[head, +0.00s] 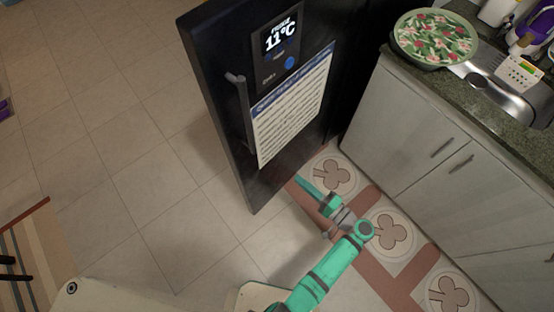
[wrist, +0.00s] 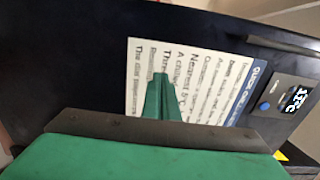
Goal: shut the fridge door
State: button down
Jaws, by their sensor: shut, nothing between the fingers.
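The black fridge door (head: 225,110) stands swung out at an angle, with its front face towards the counter side. It carries a lit display (head: 279,42) reading 11°C, a printed sheet (head: 292,105) and a vertical handle (head: 241,105) near its left edge. My gripper (head: 300,181) is low in front of the door's lower part, its green fingers together and empty, pointing at the door. In the wrist view the gripper (wrist: 160,85) overlaps the printed sheet (wrist: 205,85) on the door (wrist: 80,70). I cannot tell whether the fingertips touch the door. The fridge's inside is hidden.
Grey cabinets (head: 400,130) under a dark counter stand at the right, bearing a patterned round dish (head: 435,38) and a sink (head: 500,85). A runner with clover shapes (head: 385,230) lies along them. Tiled floor (head: 120,150) is open at the left.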

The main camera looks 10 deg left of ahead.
aim_at(266, 152)
jog(key=x, duration=1.4)
jog(key=shift+r, duration=0.2)
